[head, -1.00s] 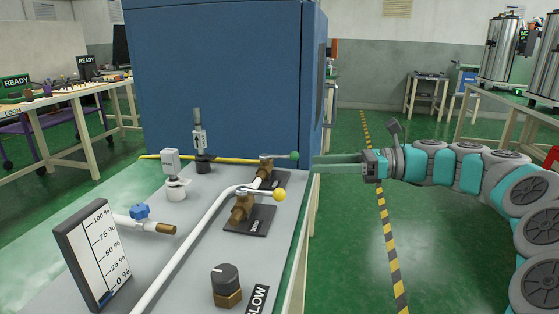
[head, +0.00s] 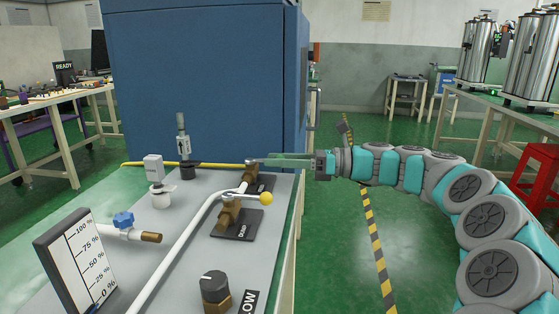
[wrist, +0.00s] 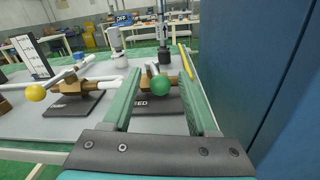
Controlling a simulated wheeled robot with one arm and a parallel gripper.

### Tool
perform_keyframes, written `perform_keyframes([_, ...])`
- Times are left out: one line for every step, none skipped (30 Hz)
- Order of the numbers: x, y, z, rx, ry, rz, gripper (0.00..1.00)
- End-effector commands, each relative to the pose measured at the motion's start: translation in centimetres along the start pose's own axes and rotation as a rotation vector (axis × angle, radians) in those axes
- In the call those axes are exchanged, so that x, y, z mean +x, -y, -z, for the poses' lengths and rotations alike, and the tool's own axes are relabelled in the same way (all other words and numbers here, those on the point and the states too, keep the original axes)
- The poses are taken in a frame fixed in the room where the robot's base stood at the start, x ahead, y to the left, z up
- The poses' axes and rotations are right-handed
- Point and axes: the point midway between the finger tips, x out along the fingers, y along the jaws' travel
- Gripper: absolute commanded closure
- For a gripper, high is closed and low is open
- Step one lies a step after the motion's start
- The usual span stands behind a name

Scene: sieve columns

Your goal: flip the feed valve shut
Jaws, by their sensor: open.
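The feed valve (head: 250,180) is a brass body on a black plate at the far right of the grey panel. Its label, partly hidden, reads "...EED" in the wrist view. Its lever ends in a green ball (wrist: 160,84), which sits between my fingers in the wrist view. In the head view my gripper hides that ball. My gripper (head: 275,160) is open, reaching in from the right with its green fingers on either side of the ball. It also shows in the wrist view (wrist: 158,70). I cannot tell whether a finger touches the ball.
A second valve with a yellow ball (head: 266,198) stands just nearer, on its own black plate. A blue cabinet (head: 205,80) rises close behind the feed valve. A white pipe (head: 180,245), a black knob (head: 214,286) and a level gauge (head: 78,265) occupy the panel. Floor right of it is open.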

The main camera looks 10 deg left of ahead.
Motion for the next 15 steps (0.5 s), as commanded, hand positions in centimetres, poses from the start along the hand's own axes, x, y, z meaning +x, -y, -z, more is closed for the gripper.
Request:
perform_keyframes([0.00, 0.00, 0.00, 0.000, 0.000, 0.000, 0.41])
perform_keyframes([-0.01, 0.01, 0.00, 0.000, 0.000, 0.000, 0.41])
perform_keyframes([-0.01, 0.01, 0.00, 0.000, 0.000, 0.000, 0.41])
perform_keyframes([-0.02, 0.01, 0.00, 0.000, 0.000, 0.000, 0.41])
perform_keyframes([-0.02, 0.01, 0.00, 0.000, 0.000, 0.000, 0.42])
perform_keyframes([-0.03, 0.02, 0.00, 0.000, 0.000, 0.001, 0.47])
perform_keyframes([-0.03, 0.02, 0.01, 0.000, 0.000, 0.001, 0.50])
perform_keyframes([-0.03, 0.03, 0.01, -0.001, 0.000, 0.001, 0.53])
perform_keyframes([-0.04, 0.02, 0.01, -0.001, 0.000, 0.001, 0.58])
perform_keyframes([-0.04, 0.02, 0.01, -0.001, 0.000, 0.001, 0.61])
perform_keyframes([-0.04, 0.02, 0.01, -0.001, 0.000, 0.001, 0.65])
perform_keyframes([-0.04, 0.02, 0.01, -0.001, 0.000, 0.001, 0.69])
perform_keyframes([-0.04, 0.02, 0.01, -0.001, 0.000, 0.001, 0.73])
perform_keyframes([-0.04, 0.02, 0.01, -0.001, -0.001, 0.001, 0.76])
perform_keyframes([-0.04, 0.02, 0.01, -0.001, -0.001, 0.001, 0.80])
